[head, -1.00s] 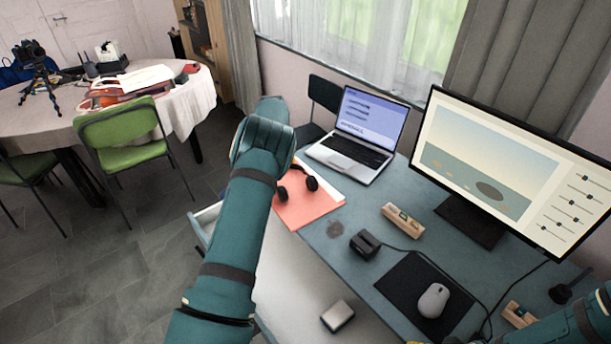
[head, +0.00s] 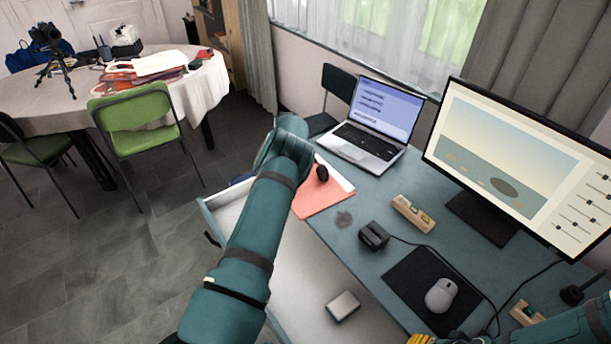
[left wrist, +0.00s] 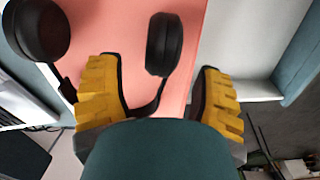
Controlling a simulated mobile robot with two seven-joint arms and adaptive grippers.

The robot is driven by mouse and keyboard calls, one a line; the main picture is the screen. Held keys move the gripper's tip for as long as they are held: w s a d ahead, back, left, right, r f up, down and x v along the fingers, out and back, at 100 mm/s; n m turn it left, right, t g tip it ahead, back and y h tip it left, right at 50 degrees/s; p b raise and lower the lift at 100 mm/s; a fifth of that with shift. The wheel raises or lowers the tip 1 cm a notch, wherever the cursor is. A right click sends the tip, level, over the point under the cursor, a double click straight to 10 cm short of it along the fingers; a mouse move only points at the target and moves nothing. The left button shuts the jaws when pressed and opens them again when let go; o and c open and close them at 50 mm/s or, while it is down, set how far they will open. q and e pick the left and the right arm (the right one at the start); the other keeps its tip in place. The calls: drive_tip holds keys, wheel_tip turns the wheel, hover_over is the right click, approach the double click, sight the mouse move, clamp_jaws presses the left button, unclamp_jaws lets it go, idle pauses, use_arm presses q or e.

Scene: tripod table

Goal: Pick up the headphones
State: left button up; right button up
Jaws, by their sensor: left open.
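The black headphones lie on a salmon-coloured folder at the desk's left end. In the head view one earcup (head: 322,173) shows beside my left arm, which hides the rest. In the left wrist view the headphones' two earcups show, one at far left (left wrist: 38,28) and one near the middle (left wrist: 164,44). My left gripper (left wrist: 158,68) is open. Its left finger reaches between the earcups, and the middle earcup and its band lie in the gap between the fingers. Part of the band is hidden. My right gripper (head: 424,339) shows only as a yellow bit at the bottom edge.
The folder (head: 318,203) lies near the laptop (head: 372,128). A monitor (head: 515,170), a mouse (head: 441,295) on a dark pad, a black box (head: 374,236) and a wooden block (head: 413,213) stand to the right. An open drawer (head: 300,285) juts out below the desk.

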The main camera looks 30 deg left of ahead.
use_arm(q)
drive_tip(key=shift+f, duration=1.5)
clamp_jaws()
